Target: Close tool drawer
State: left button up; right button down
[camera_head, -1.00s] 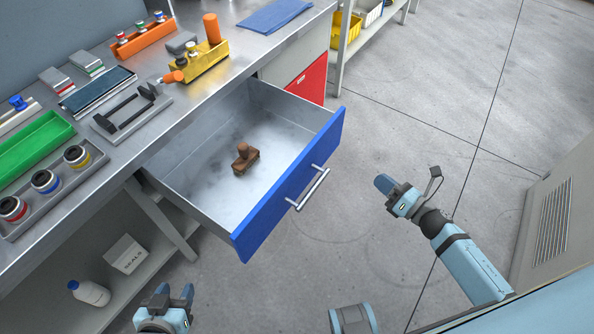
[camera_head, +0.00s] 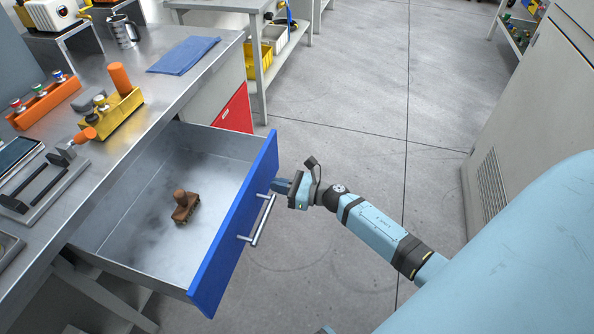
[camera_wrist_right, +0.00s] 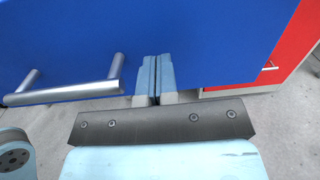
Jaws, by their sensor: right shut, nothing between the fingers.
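The tool drawer (camera_head: 150,215) is pulled well out from under the workbench. Its blue front (camera_head: 222,245) has a silver bar handle (camera_head: 259,220), and a brown wooden-looking object (camera_head: 184,207) lies inside. My right gripper (camera_head: 280,186) is at the outer face of the blue front, by the far end of the handle. In the right wrist view, its fingers (camera_wrist_right: 156,75) are shut and empty, just right of the handle (camera_wrist_right: 75,92) and against or very near the blue panel (camera_wrist_right: 210,40); contact is hard to tell. My left gripper is out of view.
The metal workbench (camera_head: 155,45) carries a yellow holder (camera_head: 112,115), an orange button box (camera_head: 45,103) and a blue cloth (camera_head: 184,55). A red panel (camera_head: 234,110) sits beyond the drawer. A large grey cabinet (camera_head: 530,110) stands at right. Floor between is clear.

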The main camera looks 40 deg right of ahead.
jog(key=shift+x, duration=1.05)
